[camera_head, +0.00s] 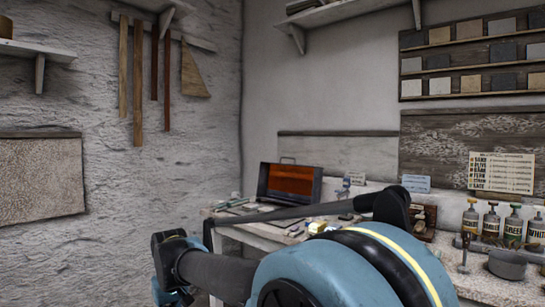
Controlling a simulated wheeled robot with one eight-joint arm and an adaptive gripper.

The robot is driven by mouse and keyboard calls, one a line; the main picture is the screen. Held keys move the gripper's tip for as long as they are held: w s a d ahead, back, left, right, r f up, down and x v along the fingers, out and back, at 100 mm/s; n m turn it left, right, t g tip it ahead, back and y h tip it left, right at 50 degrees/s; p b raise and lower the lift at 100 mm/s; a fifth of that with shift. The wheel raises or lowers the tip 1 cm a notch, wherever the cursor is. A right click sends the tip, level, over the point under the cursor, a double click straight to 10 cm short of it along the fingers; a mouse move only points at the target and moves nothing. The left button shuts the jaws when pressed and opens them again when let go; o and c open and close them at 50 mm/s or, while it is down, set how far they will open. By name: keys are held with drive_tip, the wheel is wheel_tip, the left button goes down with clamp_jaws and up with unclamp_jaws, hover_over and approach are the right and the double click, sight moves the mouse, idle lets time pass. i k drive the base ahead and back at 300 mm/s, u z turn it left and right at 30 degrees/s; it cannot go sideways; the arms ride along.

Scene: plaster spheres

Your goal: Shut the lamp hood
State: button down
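A dark box-like hood (289,183) with an amber-orange inner face and a thin handle on top stands at the back of the workbench (231,232). It looks like the lamp hood, and it appears raised with the orange side facing me. My blue and black arm fills the lower middle of the view, in front of the bench. I cannot make out my gripper's fingers in this view.
Small tools and a yellow item (318,227) lie on the bench. On the right are several labelled bottles (491,222) and a dark pot (507,264). Shelves of sample blocks (473,57) hang above. Wooden strips (138,80) hang on the left wall.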

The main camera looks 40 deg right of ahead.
sight(294, 181)
drive_tip(key=z, duration=0.35)
drive_tip(key=i, duration=1.5)
drive_tip(key=z, duration=0.5)
